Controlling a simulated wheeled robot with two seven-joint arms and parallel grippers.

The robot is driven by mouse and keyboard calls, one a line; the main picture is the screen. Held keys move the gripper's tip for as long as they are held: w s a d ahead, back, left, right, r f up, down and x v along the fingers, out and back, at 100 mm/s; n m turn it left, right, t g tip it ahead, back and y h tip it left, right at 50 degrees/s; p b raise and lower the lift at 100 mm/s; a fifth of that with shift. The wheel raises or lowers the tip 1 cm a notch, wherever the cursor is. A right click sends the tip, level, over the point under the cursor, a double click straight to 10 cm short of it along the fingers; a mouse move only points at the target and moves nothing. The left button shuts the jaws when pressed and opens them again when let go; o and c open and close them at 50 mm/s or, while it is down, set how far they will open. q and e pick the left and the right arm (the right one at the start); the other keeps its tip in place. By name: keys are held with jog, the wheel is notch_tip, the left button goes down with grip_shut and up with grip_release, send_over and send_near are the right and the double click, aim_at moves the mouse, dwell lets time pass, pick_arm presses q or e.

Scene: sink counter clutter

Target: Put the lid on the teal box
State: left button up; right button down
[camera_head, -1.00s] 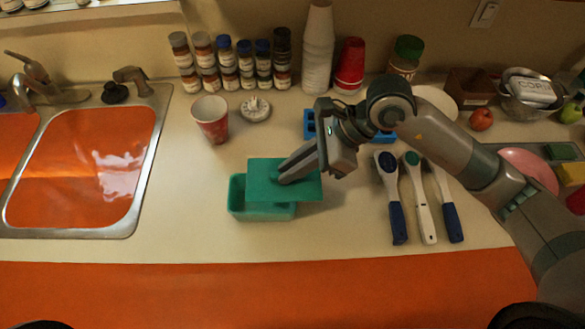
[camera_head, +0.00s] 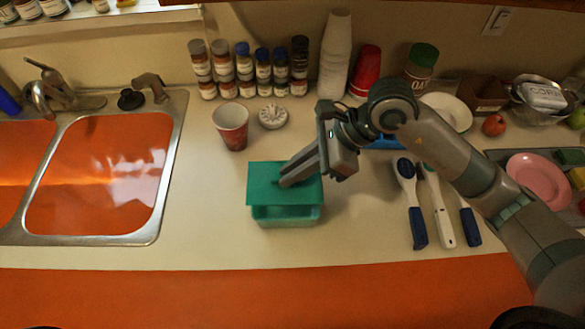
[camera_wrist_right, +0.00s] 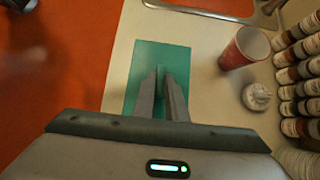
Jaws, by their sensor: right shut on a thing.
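The teal lid (camera_head: 262,188) is a flat green plate, held over the teal box (camera_head: 288,215) on the counter. The lid covers most of the box's top from the head view, with the box's front wall and a dark gap showing below the lid's edge. My right gripper (camera_head: 284,181) is shut on the lid's handle from the right. In the right wrist view the lid (camera_wrist_right: 143,62) lies beneath the fingers (camera_wrist_right: 161,86), which grip a thin ridge. Whether the lid touches the rim is unclear. My left gripper is not in view.
A red paper cup (camera_head: 231,128) and a small white round item (camera_head: 272,117) stand behind the box. A steel sink (camera_head: 95,175) is at left. Blue-handled utensils (camera_head: 415,215) lie to the right. Spice jars (camera_head: 245,70) line the wall. Counter left of the box is clear.

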aim_at(300, 183)
jog(key=shift+f, duration=0.5)
jog(key=shift+f+b, duration=0.6)
jog(key=shift+f, duration=0.75)
jog(key=shift+f+b, duration=1.35)
jog(key=shift+b, duration=0.4)
jog(key=shift+f+b, duration=0.4)
jog(key=shift+b, duration=0.1)
jog(key=c, duration=1.7)
grip_release()
